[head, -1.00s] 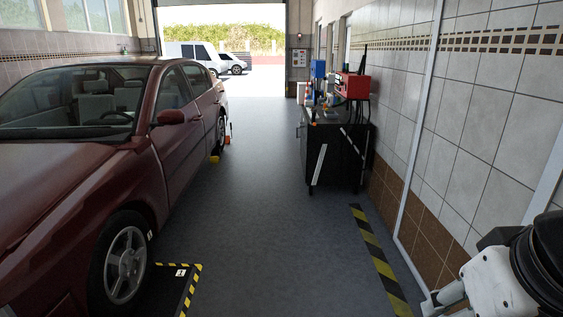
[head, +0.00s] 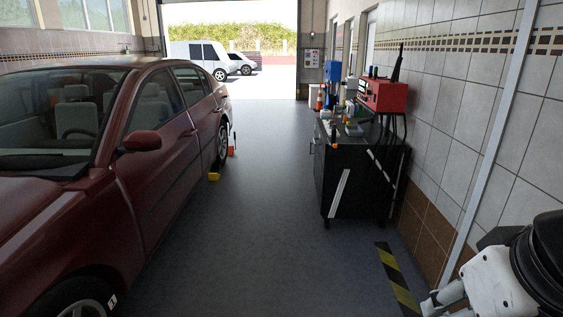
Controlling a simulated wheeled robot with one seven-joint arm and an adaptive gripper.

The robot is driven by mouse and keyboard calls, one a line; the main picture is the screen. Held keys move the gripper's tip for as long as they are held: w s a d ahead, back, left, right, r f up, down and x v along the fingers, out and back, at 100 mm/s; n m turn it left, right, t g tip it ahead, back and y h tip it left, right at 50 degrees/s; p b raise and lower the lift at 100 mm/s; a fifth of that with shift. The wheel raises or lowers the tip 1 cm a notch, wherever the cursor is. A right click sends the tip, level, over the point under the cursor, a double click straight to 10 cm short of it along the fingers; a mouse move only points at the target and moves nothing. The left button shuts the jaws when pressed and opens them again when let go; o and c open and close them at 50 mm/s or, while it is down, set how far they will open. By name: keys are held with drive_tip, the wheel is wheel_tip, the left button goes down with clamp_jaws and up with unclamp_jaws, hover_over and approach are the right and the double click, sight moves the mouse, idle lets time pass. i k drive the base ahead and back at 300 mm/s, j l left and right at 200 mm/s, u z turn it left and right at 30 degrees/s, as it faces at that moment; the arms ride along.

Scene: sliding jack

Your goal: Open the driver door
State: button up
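A dark red car (head: 75,230) stands along the left side of the head view, its front toward me. Its front side door (head: 160,190) faces the aisle and looks shut, behind the side mirror (head: 142,141). Part of my arm shows at the lower right, away from the car. My gripper's fingertips cannot be made out there, so I cannot see whether it is open or shut.
A black workbench (head: 352,180) with tools and a red box (head: 383,95) stands against the tiled right wall (head: 470,110). A striped floor marking (head: 398,280) lies before it.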

sight(157, 169)
drive_tip(key=i, duration=1.9)
drive_tip(key=i+j+u, duration=0.1)
drive_tip(key=i+u, duration=0.2)
drive_tip(key=i, duration=0.35)
drive_tip(key=i+l+u, duration=0.1)
drive_tip(key=i+u, duration=0.25)
drive_tip(key=i, duration=0.25)
drive_tip(key=i+l+u, duration=0.3)
drive_tip(key=i, duration=0.35)
drive_tip(key=i+u, duration=0.4)
drive_tip(key=i, duration=0.25)
drive_tip(key=i+l+u, duration=0.15)
drive_tip(key=i+u, duration=0.25)
drive_tip(key=i, duration=0.3)
